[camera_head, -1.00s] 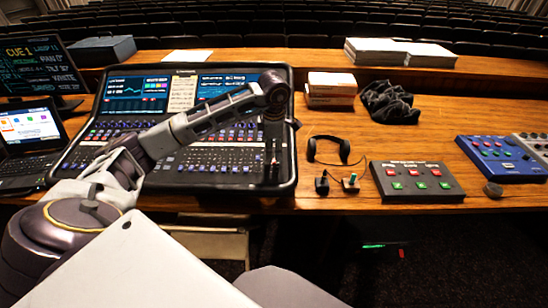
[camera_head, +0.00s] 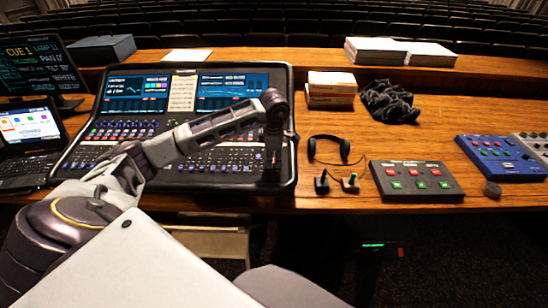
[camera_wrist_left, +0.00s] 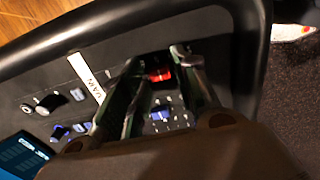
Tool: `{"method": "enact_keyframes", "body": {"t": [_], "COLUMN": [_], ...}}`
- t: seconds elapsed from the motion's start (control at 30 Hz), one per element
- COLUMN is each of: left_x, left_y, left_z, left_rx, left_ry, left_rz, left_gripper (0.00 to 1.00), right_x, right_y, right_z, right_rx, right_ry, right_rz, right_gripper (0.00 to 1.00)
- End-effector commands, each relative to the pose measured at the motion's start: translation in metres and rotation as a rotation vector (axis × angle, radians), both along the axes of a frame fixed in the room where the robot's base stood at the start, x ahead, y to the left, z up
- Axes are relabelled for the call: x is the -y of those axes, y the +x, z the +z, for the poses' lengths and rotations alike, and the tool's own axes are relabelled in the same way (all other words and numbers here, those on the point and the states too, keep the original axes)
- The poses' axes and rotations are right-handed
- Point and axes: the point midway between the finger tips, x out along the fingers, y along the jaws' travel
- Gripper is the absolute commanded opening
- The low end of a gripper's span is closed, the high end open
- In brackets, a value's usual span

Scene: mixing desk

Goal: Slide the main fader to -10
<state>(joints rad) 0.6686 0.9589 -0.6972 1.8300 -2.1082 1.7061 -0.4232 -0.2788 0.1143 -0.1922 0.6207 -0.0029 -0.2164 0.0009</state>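The mixing desk (camera_head: 75,165) stands at the left of the table, with two lit screens and rows of faders. My left gripper (camera_head: 272,165) points down over its lower right corner. In the left wrist view the two fingers (camera_wrist_left: 156,66) stand apart on either side of a red fader cap (camera_wrist_left: 160,75). Whether they touch the cap is unclear. A white label (camera_wrist_left: 86,75), seemingly reading MAIN, lies beside the left finger. A blue cap (camera_wrist_left: 160,113) with scale marks shows between the fingers. The fader's scale value is not readable. My right gripper is not in view.
A headset (camera_head: 330,150), two small joysticks (camera_head: 336,182) and a button box (camera_head: 416,180) lie right of the desk. A laptop (camera_head: 28,150) stands at the left. The desk's raised black rim (camera_wrist_left: 250,40) runs close beside my gripper.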

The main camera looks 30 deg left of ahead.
Motion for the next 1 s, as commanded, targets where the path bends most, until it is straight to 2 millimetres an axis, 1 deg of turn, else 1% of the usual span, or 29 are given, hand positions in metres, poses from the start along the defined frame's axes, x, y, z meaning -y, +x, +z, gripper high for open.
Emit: {"method": "enact_keyframes", "body": {"t": [0.03, 0.1, 0.2, 0.4, 0.57, 0.77, 1.0], "left_x": [0.0, 0.0, 0.0, 0.0, -0.002, -0.007, -0.009], "left_y": [0.0, 0.0, 0.0, 0.0, 0.003, 0.011, 0.015], "left_z": [0.0, 0.0, 0.0, 0.0, 0.0, 0.001, 0.002], "left_rx": [0.0, 0.0, 0.0, 0.0, 0.001, 0.001, 0.001], "left_ry": [0.0, 0.0, 0.0, 0.0, 0.0, 0.0, -0.001], "left_rz": [0.0, 0.0, 0.0, 0.0, 0.001, 0.001, 0.0], "left_gripper": [0.2, 0.11, 0.0, 0.0, 0.0, 0.0, 0.0], "right_x": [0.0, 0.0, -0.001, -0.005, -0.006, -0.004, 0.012], "right_y": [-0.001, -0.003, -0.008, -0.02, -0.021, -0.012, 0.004], "right_z": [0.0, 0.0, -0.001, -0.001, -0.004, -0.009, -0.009], "right_rx": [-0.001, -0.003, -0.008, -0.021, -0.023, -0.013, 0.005], "right_ry": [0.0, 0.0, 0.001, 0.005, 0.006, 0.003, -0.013], "right_rz": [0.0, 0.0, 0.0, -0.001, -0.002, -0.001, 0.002], "right_gripper": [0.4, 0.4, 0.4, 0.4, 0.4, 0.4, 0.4]}}
